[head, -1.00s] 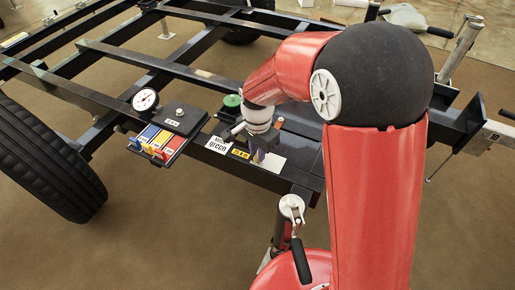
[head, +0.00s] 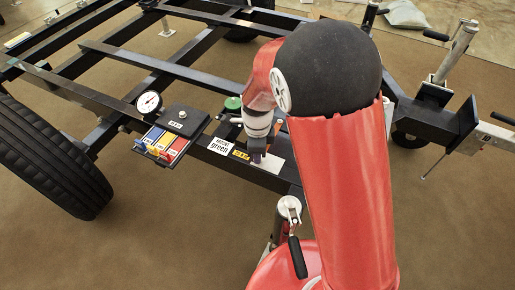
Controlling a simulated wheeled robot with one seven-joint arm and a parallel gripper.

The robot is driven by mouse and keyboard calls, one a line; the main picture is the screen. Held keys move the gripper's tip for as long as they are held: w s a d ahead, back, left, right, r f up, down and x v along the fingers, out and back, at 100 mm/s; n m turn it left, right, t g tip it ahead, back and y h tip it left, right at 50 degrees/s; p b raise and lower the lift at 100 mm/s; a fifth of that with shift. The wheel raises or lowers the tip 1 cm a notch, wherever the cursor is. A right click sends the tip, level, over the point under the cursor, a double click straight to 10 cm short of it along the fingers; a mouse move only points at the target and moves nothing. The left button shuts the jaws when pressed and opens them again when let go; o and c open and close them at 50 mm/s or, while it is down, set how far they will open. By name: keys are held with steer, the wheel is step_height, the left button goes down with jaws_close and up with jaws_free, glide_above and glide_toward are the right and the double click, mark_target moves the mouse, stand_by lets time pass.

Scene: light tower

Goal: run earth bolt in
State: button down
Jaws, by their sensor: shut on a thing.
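My gripper (head: 257,154) points down over the black frame rail, beside a yellow label (head: 241,154) and at the near-left edge of a pale bare plate (head: 268,162). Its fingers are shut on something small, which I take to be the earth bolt. The bolt itself is hidden by the fingers and wrist, so its depth and its thread do not show.
A white label (head: 220,146) and a green round part (head: 233,103) are left of the gripper. Further left are a black plate with a bolt head (head: 183,114), a dial gauge (head: 149,103) and coloured blocks (head: 162,143). A jack handle (head: 298,257) stands in front.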

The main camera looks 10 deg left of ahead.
steer(key=shift+w+a+r+m+p, duration=0.1)
steer(key=shift+r+m+p, duration=0.2)
steer(key=shift+m, duration=0.3)
steer(key=shift+f, duration=0.1)
steer(key=c, duration=1.3)
jaws_free()
steer(key=shift+f, duration=0.1)
steer(key=shift+c, duration=0.2)
step_height(320, 180, up, 8)
steer(key=shift+p, duration=0.4)
steer(key=shift+f, duration=0.1)
